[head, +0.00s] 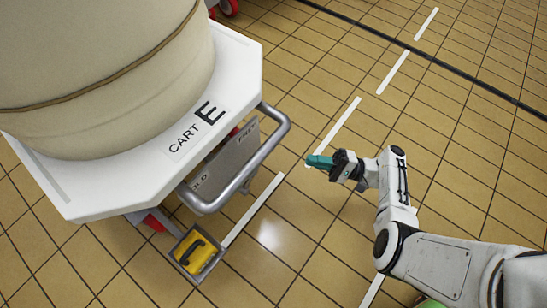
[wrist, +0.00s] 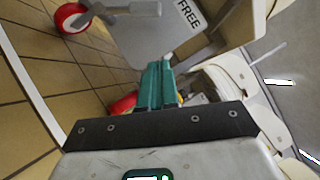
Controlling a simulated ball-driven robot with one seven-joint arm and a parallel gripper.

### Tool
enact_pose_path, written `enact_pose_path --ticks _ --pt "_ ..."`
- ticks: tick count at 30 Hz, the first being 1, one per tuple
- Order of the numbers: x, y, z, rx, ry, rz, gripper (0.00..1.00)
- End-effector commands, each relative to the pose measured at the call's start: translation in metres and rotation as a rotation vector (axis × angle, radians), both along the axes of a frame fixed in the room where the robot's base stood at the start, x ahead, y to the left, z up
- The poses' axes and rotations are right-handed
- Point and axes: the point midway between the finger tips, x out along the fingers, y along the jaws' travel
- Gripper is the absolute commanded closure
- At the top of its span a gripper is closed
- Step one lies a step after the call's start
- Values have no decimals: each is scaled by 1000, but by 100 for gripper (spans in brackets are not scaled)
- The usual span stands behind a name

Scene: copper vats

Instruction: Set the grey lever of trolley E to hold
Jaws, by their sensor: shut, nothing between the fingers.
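Trolley E (head: 236,75) has a white top marked CART E, at the left of the head view. A grey plate (head: 226,165) hangs below its edge, behind a grey tubular handle (head: 277,126). The plate carries partly covered words, OLD at its left and FREE at its right. The FREE end of the plate (wrist: 158,36) shows in the wrist view. The fingers (wrist: 157,85) point toward the trolley in the wrist view.
A large beige vessel (head: 100,75) stands on the trolley. A yellow block with a black grip (head: 197,253) sits at the trolley's lower corner. A red wheel (wrist: 70,17) shows in the wrist view. The tiled floor (head: 330,85) right of the trolley is clear.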

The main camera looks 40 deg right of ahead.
Motion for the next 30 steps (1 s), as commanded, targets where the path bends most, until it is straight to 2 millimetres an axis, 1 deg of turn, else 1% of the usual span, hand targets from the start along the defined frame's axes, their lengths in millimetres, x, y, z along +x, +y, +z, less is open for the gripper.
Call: enact_pose_path --ticks 5,8,11,22,27,30 --pt "2 3 0 -1 1 2 100" --pt "7 11 2 -2 2 4 100" --pt "17 23 6 -3 1 6 100" --pt "63 77 21 -2 0 6 100" --pt "60 97 30 -1 2 3 100" --pt "59 104 33 -4 1 2 100"
